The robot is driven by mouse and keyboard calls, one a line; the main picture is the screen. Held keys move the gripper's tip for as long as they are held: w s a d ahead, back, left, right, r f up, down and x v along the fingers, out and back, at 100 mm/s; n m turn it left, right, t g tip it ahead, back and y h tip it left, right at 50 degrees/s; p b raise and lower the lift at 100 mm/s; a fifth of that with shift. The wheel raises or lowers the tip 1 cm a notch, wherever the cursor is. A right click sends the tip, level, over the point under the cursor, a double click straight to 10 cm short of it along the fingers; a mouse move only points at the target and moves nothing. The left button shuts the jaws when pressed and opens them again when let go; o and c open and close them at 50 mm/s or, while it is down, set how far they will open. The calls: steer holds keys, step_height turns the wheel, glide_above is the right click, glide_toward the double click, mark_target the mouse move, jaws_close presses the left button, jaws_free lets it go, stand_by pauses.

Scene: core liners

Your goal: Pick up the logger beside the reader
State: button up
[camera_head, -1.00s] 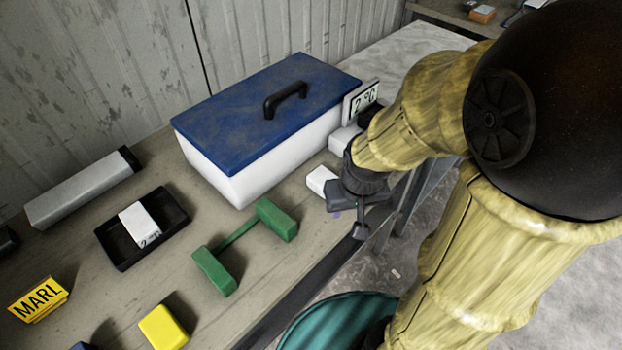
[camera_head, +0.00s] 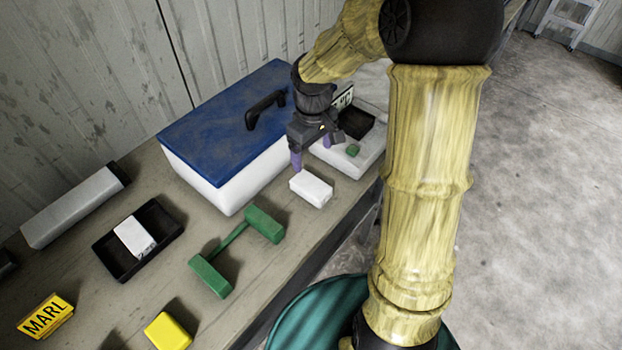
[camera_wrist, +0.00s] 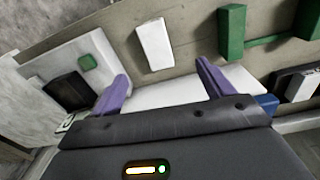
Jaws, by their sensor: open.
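The logger, a small white block (camera_head: 311,188), lies flat on the bench beside the reader. The reader (camera_head: 341,160) is a white slab with a black recess and a green button, partly behind my arm. In the wrist view the logger (camera_wrist: 155,44) lies beyond the fingertips, between their lines, and the reader (camera_wrist: 100,48) is at the left. My gripper (camera_head: 312,156) is open and empty, its purple fingers pointing down above the bench between cool box and reader. It also shows in the wrist view (camera_wrist: 161,70), apart from the logger.
A white cool box with a blue lid (camera_head: 225,110) stands close left of my gripper. A green bracket (camera_head: 238,249) lies in front. Farther left are a black tray (camera_head: 108,262) holding another white block, a grey bar (camera_head: 75,207), a yellow MARL sign (camera_head: 46,316) and a yellow block (camera_head: 167,331).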

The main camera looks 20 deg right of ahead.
steer(key=shift+w+d+r+n, duration=0.1)
steer(key=shift+w+r+n, duration=0.15)
steer(key=shift+w, duration=0.25)
steer(key=shift+w+r+n, duration=0.15)
steer(key=shift+w+r, duration=0.15)
steer(key=shift+w, duration=0.15)
steer(key=shift+f, duration=0.1)
glide_above(313, 185)
steer(key=f, duration=1.2)
steer(key=shift+a+p, duration=0.25)
steer(key=shift+p, duration=0.1)
steer(key=shift+f, duration=0.1)
steer(key=shift+d+f+p, duration=0.2)
steer(key=shift+f+p, duration=0.2)
steer(key=shift+f, duration=2.15)
steer(key=shift+s, duration=0.1)
